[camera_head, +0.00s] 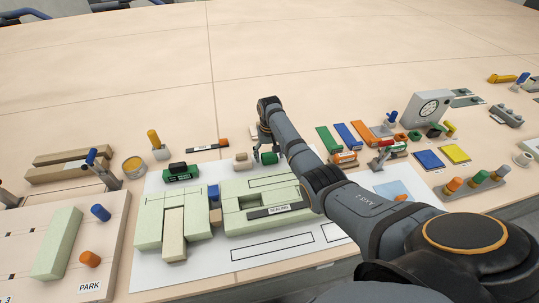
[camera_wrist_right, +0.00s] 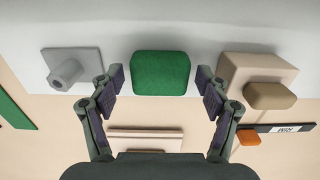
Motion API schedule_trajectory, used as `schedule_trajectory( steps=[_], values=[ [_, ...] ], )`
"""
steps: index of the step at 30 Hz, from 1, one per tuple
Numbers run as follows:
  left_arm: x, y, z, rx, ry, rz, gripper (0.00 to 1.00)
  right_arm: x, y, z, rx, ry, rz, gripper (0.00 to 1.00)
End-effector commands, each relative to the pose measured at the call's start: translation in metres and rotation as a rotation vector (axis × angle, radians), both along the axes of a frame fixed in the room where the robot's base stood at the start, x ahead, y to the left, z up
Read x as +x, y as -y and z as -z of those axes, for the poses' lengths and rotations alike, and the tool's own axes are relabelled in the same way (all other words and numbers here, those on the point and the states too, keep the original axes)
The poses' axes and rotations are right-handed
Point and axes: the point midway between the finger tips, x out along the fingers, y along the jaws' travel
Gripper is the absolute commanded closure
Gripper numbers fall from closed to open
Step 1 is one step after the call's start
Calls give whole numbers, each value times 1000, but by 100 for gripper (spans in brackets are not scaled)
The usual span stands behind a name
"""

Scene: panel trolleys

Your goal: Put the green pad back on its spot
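The green pad (camera_head: 270,158) is a small rounded block near the back edge of a white sheet (camera_head: 140,270). My right gripper (camera_head: 266,150) is over it with the fingers pointing down. In the right wrist view the pad (camera_wrist_right: 160,73) lies between the two open fingers (camera_wrist_right: 160,85), with a narrow gap on each side. My left gripper is not in view.
A beige block with a knob (camera_head: 242,160) stands close beside the pad; a grey piece with a peg (camera_wrist_right: 68,70) is on its other side. Pale green blocks (camera_head: 170,205) stand in front. Coloured strips (camera_head: 328,139) lie to the right. The table behind is clear.

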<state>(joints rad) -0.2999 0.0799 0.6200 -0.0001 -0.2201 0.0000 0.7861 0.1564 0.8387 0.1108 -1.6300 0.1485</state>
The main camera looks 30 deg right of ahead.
Motion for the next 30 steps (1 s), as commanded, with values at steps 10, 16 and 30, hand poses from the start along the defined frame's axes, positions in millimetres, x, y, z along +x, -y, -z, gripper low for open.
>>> schedule_trajectory(
  steps=[10, 16, 30],
  values=[
    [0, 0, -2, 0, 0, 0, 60, 0, 0, -4, 0, 0, 0, 20],
    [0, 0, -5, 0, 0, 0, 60, 1, 0, -43, -1, 5, 0, 20],
    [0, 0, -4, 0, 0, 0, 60, 0, 0, -122, 0, 0, 1, 20]
  ],
)
